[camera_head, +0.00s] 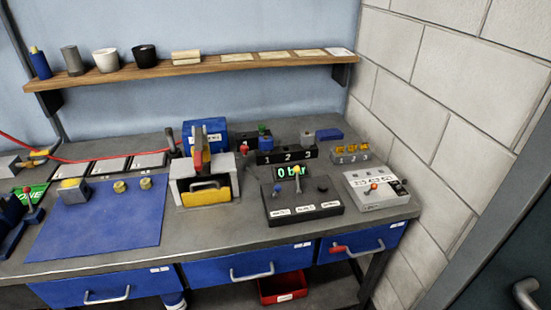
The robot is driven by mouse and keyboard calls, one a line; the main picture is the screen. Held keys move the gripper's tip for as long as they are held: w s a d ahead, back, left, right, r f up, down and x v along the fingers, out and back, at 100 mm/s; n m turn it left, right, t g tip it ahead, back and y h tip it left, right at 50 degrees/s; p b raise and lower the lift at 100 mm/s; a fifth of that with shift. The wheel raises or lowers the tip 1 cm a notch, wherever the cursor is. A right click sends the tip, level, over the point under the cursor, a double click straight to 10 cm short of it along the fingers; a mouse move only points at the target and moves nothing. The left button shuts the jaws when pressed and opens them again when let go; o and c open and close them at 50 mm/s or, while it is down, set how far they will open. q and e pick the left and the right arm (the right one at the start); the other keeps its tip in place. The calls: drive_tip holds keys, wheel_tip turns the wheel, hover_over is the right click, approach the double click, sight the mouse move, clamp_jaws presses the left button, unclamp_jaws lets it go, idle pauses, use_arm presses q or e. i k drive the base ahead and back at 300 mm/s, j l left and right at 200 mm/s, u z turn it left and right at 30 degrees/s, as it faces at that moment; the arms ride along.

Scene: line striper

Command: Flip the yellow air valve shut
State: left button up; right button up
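On the left of the bench, a small yellow part (38,153) sits where a red hose (70,159) meets a grey block (8,163). It looks like a valve handle, but it is too small to tell its position. A black control box (304,208) near the middle carries an upright lever with a yellow knob (297,169). A green display (291,172) behind it reads 0 bar. I cannot tell for certain which yellow part is the air valve. Neither of my grippers is in view.
A blue mat (100,225) holds small brass-coloured parts. A grey machine with a yellow front (206,197) stands beside it. A grey switch box (378,190) is at the right, near the block wall. A wooden shelf (215,65) with cups hangs above. Blue drawers (250,268) line the front.

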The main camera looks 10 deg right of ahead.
sight(46, 152)
drive_tip(key=i+j+u, duration=0.1)
drive_tip(key=j, duration=0.4)
drive_tip(key=i+j+u, duration=0.15)
drive_tip(key=i+j, duration=0.2)
drive_tip(key=j, duration=0.15)
drive_tip(key=i+j+u, duration=0.1)
drive_tip(key=i+j, duration=0.15)
drive_tip(key=j, duration=0.2)
drive_tip(key=i+j+u, duration=0.1)
drive_tip(key=i+j, duration=0.2)
drive_tip(key=j, duration=0.15)
drive_tip(key=i+j+u, duration=0.1)
drive_tip(key=i+j, duration=0.2)
drive_tip(key=k+u, duration=0.3)
drive_tip(key=k, duration=0.3)
